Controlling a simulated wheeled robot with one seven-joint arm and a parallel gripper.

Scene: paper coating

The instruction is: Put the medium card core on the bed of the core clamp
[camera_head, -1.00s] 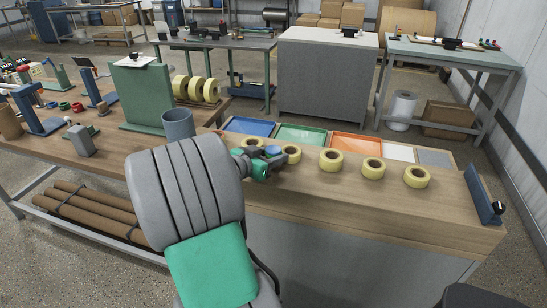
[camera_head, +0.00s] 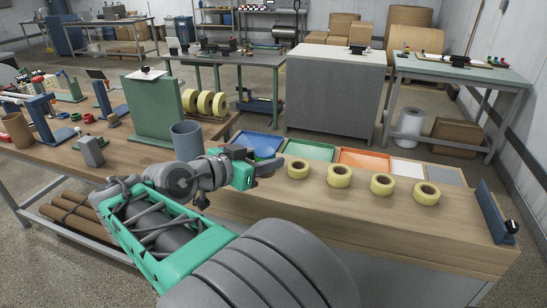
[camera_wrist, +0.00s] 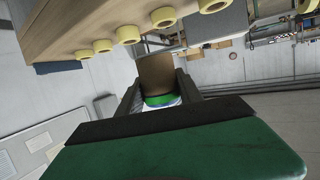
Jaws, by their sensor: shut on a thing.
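My gripper (camera_wrist: 160,98) is shut on a brown card core (camera_wrist: 155,72), seen between its two dark fingers in the wrist view. A green band shows at the core's near end. In the head view my gripper (camera_head: 264,168) is above the near bench, left of the yellow rolls, and the held core cannot be made out there. Blue stands (camera_head: 40,112) are on the left bench. I cannot tell which fixture is the core clamp, and its bed is not clear. Another brown core (camera_head: 17,130) stands at the far left.
Several yellow rolls (camera_head: 339,176) line the near bench, with coloured trays (camera_head: 308,151) behind them. A blue-grey cup (camera_head: 186,140) and a green upright panel (camera_head: 153,108) stand left of my gripper. A blue plate (camera_head: 491,210) stands at the bench's right end.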

